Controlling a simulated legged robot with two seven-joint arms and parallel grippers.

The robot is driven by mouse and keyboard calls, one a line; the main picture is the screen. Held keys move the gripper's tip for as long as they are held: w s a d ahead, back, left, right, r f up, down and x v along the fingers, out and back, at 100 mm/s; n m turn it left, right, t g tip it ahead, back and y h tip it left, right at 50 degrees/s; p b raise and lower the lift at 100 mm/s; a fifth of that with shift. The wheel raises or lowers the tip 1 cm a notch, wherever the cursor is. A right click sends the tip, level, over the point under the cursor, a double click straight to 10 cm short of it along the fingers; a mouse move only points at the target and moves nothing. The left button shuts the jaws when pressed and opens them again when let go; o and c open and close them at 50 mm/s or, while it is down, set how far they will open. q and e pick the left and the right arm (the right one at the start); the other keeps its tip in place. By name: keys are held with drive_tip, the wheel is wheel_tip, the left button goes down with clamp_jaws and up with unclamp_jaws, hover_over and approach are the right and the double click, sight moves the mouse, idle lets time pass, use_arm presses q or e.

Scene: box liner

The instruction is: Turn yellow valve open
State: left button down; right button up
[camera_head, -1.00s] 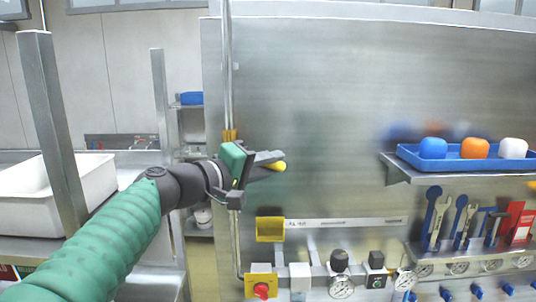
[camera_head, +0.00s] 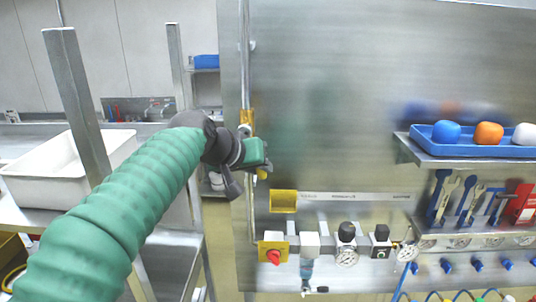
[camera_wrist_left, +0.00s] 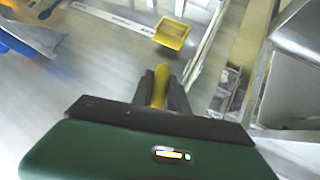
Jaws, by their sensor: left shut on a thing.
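The yellow valve handle (camera_wrist_left: 159,86) lies between the dark fingers of my left gripper (camera_wrist_left: 163,92) in the left wrist view. The fingers are shut on it. In the head view my left gripper (camera_head: 262,166) is at the vertical pipe on the left edge of the steel panel. Only a small yellow tip (camera_head: 262,174) of the handle shows below it there; my gripper and wrist hide the rest. My right gripper is in neither view.
A yellow holder (camera_head: 284,201) is on the panel below my left gripper. A red knob on a yellow plate (camera_head: 273,256) and gauges sit lower. A shelf with a blue tray (camera_head: 470,148) juts out at right. A white bin (camera_head: 50,180) stands at left.

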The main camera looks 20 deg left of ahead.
use_arm(q)
drive_tip(key=shift+s+a+f+m+g+y+p, duration=0.25)
drive_tip(key=shift+a+f+m+g+y+p, duration=0.15)
drive_tip(key=shift+a+y, duration=0.3)
drive_tip(key=shift+s+a+f+m+g+y+p, duration=0.25)
drive_tip(key=shift+a+m+y+p, duration=0.2)
drive_tip(key=shift+a+y, duration=0.25)
drive_tip(key=c, duration=1.6)
unclamp_jaws()
drive_tip(key=shift+o, duration=1.2)
drive_tip(key=shift+w, duration=0.1)
drive_tip(key=shift+o, duration=0.3)
drive_tip(key=shift+w+a, duration=0.1)
drive_tip(key=shift+w, duration=0.05)
drive_tip(key=shift+r, duration=0.1)
drive_tip(key=shift+r, duration=0.1)
